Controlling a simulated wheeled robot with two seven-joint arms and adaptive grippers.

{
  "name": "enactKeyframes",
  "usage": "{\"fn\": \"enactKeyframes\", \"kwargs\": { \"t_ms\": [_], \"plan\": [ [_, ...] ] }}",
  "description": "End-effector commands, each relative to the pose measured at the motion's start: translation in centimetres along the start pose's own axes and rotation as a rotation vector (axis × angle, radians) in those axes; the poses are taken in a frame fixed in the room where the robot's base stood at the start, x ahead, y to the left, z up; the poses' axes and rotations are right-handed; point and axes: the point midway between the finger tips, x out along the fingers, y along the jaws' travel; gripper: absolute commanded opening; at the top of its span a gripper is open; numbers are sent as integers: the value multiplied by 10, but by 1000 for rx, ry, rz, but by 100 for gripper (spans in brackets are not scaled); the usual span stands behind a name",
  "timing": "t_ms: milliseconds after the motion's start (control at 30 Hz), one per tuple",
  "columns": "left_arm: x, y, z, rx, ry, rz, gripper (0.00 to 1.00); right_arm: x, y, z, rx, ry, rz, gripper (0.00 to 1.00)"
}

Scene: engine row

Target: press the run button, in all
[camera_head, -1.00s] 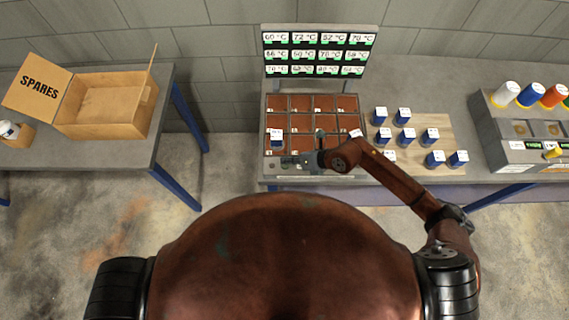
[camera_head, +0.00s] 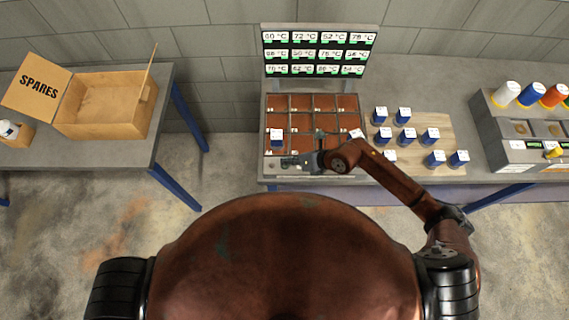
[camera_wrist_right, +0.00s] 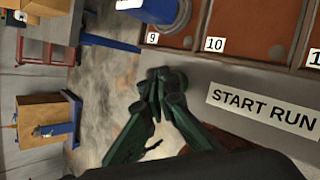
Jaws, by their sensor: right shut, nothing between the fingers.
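My right gripper (camera_head: 288,161) is shut and empty. It is over the front strip (camera_head: 330,173) of the rack with brown compartments (camera_head: 325,103). In the right wrist view its fingertips (camera_wrist_right: 165,84) are together over the strip's edge, left of the START RUN label (camera_wrist_right: 262,107) and below compartments 9 and 10. I cannot make out the run button itself; the fingers may hide it. Whether the fingertips touch the strip I cannot tell. A blue block with a white top (camera_head: 277,136) stands in the rack's left column. My left gripper is not in view.
A display panel (camera_head: 319,50) with several temperature readings stands behind the rack. Several blue blocks (camera_head: 404,136) stand on a wooden board (camera_head: 440,125) to the right. A grey unit with coloured spools (camera_head: 500,135) is farther right. A SPARES box (camera_head: 105,115) sits on the left table.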

Motion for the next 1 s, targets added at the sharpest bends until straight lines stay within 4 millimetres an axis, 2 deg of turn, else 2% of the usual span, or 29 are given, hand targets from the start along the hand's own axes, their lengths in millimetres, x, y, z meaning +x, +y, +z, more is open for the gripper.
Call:
{"fn": "enactKeyframes", "kwargs": {
  "t_ms": [1000],
  "plan": [
    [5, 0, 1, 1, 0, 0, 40, 6, -4, -4, 1, 0, 0, 0]
  ]
}}
